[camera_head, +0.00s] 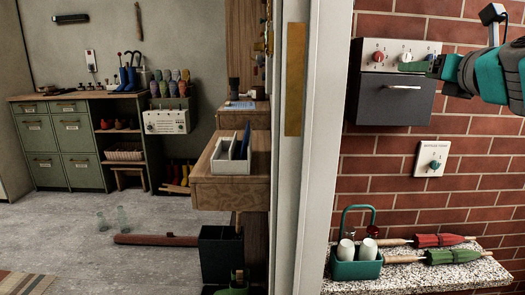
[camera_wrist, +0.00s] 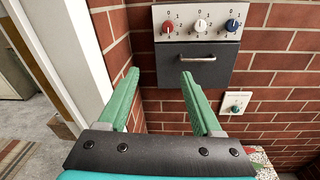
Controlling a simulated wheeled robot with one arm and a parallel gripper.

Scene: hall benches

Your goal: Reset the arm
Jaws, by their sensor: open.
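My gripper (camera_head: 424,66) is at the upper right of the head view, in front of the right part of a wall-mounted control box. In the wrist view my gripper (camera_wrist: 161,74) has its two green fingers spread apart with nothing between them. The box has a pale panel with a red knob (camera_wrist: 168,26), a white knob (camera_wrist: 201,24) and a blue knob (camera_wrist: 233,24). Below is a dark front (camera_wrist: 220,65) with a bar handle (camera_wrist: 198,59). The fingers reach toward this front in the wrist view; I cannot tell how far apart they are from it.
A switch plate with a teal knob (camera_head: 435,165) is on the brick wall. A speckled shelf (camera_head: 400,281) below bears a green caddy (camera_head: 356,270) with white cups, plus red and green umbrellas (camera_head: 453,257). A white door frame (camera_head: 318,120) stands left. Open floor lies beyond.

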